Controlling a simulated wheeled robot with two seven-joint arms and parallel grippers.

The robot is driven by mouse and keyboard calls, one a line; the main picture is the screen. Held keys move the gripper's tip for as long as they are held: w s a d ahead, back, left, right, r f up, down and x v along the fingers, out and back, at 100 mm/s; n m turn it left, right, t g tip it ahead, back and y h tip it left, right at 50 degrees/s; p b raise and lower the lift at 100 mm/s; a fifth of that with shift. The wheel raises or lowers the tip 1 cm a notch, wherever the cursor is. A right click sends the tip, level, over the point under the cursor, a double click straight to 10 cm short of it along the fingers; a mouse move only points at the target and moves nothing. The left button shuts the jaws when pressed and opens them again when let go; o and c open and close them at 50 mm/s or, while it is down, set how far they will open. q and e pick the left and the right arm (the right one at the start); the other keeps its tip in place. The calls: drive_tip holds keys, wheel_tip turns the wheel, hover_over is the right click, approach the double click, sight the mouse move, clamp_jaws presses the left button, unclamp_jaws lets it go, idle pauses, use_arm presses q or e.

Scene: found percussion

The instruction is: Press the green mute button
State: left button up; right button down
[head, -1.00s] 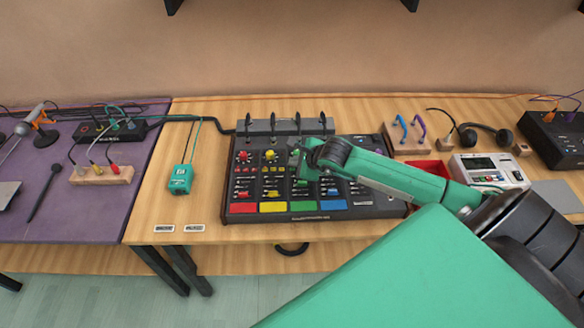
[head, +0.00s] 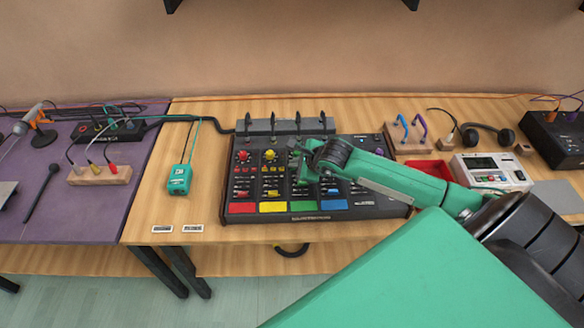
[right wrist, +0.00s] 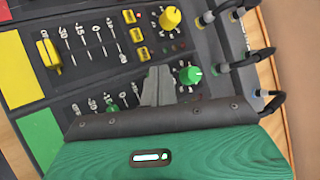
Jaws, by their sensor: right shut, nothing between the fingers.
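The black mixer (head: 318,218) lies on the wooden table, with red, yellow, green and blue strips along its front. My right gripper (head: 300,168) is over the green channel, pointing down. In the right wrist view its grey fingertips (right wrist: 157,84) are shut and empty, beside the green knob (right wrist: 190,75). A green fader cap (right wrist: 112,108) and the green strip (right wrist: 42,138) show at the lower left there. I cannot make out the green mute button; my gripper covers that part of the channel. Whether the fingertips touch the panel is unclear. My left gripper is out of view.
The yellow channel has a yellow knob (right wrist: 170,18) and small yellow buttons (right wrist: 136,34). Black cable plugs (head: 273,120) stand along the mixer's back. A teal box (head: 179,180) lies left of it. A red tray (head: 429,168) and a white device (head: 490,170) are at right.

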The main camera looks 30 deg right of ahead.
drive_tip(key=shift+f, duration=0.15)
idle(0.3)
drive_tip(key=shift+r, duration=0.65)
wheel_tip(320, 180, up, 6)
drive_tip(key=p, duration=0.2)
drive_tip(key=shift+p, duration=0.35)
